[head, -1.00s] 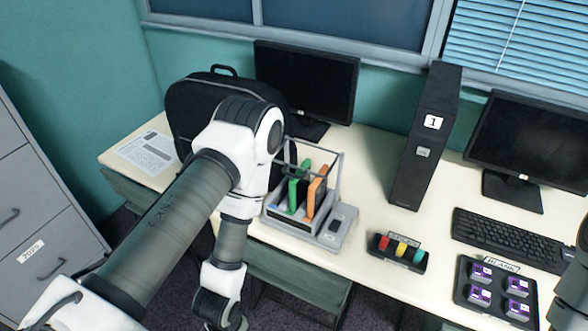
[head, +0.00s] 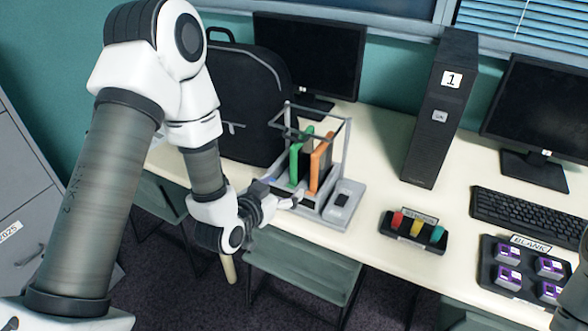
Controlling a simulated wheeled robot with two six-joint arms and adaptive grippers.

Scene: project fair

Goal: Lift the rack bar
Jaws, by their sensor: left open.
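The grey rack (head: 330,208) stands on the desk and holds an upright green board (head: 295,165), a dark one and an orange one (head: 320,167). The rack bar (head: 318,109) is part of a thin grey frame over the boards and looks raised above them. My left gripper (head: 292,199) is at the rack's front left, low by its base and below the bar. It looks open, with nothing seen between its fingers. Whether it touches the rack I cannot tell. My right gripper does not show; only a bit of dark arm is at the right edge.
A black backpack (head: 245,100) stands behind the rack on the left, a monitor (head: 318,55) behind it. A black tower (head: 440,110) stands to the right. A tray of coloured pieces (head: 413,233) and a "BLANK" tray (head: 525,268) lie on the desk (head: 385,190).

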